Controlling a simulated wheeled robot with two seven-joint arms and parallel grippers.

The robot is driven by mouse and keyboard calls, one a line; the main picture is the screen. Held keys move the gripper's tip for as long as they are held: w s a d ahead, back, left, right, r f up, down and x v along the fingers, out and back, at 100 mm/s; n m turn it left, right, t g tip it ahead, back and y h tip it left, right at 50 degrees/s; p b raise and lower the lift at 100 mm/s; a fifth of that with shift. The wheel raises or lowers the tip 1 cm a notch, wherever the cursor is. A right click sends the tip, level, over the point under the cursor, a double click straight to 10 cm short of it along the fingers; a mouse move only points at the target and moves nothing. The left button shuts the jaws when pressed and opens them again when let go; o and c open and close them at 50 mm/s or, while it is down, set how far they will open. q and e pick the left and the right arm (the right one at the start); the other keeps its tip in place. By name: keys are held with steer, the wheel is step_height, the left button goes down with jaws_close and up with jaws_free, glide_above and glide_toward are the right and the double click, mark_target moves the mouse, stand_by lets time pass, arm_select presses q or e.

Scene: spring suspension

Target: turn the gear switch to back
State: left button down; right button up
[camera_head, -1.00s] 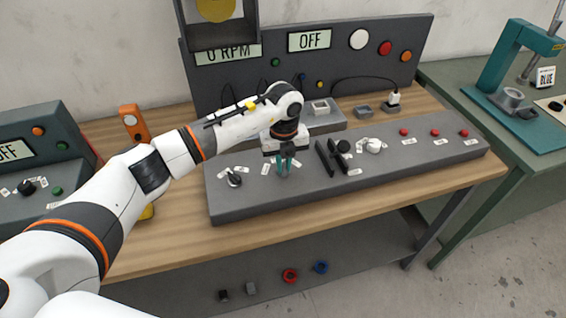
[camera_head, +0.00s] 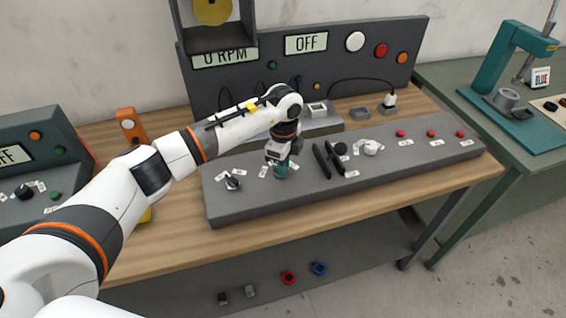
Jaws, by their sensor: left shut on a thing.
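A long grey sloped control panel (camera_head: 225,206) lies on the wooden bench. My left gripper (camera_head: 281,174) points down at it, its teal fingers shut on a small knob between white labels (camera_head: 263,171). The knob, which appears to be the gear switch, is hidden by the fingers, so its pointing direction cannot be told. The label text is too small to read. A black rotary knob (camera_head: 232,183) with its own labels sits to the left of the gripper. My right gripper is not in view.
Black upright plates (camera_head: 328,160) with a black knob (camera_head: 340,148) stand just right of the gripper. Further right are a white knob (camera_head: 371,148) and red buttons (camera_head: 431,133). Behind, displays (camera_head: 306,43) read "0 RPM" and "OFF".

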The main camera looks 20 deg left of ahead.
arm_select(q)
steer(key=shift+w+r+n, duration=0.1)
steer(key=shift+n, duration=0.9)
steer(key=c, duration=1.4)
jaws_free()
step_height(320, 180, up, 12)
steer(key=b, duration=0.3)
